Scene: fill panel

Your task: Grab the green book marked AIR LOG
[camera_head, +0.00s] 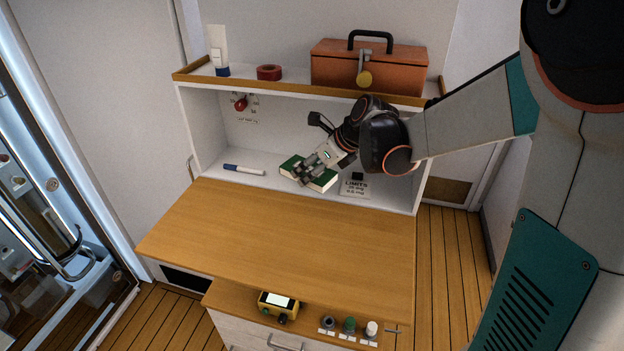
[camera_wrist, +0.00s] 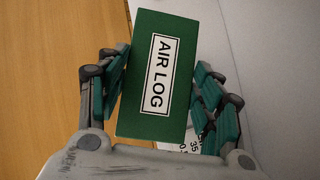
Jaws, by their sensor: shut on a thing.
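The green book marked AIR LOG (camera_head: 293,165) is on the white shelf floor behind the wooden worktop, in the head view. Its white label reads clearly in the wrist view, where the green cover (camera_wrist: 156,29) fills the space between the fingers. My gripper (camera_head: 307,177) reaches in from the right, over the book. In the wrist view my gripper (camera_wrist: 166,90) has one finger on each side of the book and is shut on it. The fingers hide part of the cover in the head view. I cannot tell whether the book is lifted off the shelf.
A blue-capped marker (camera_head: 244,170) lies left of the book, and a LIMITS card (camera_head: 356,186) lies to its right. An orange toolbox (camera_head: 369,68) and red tape roll (camera_head: 269,72) stand on the upper shelf above. The wooden worktop (camera_head: 270,240) in front is clear.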

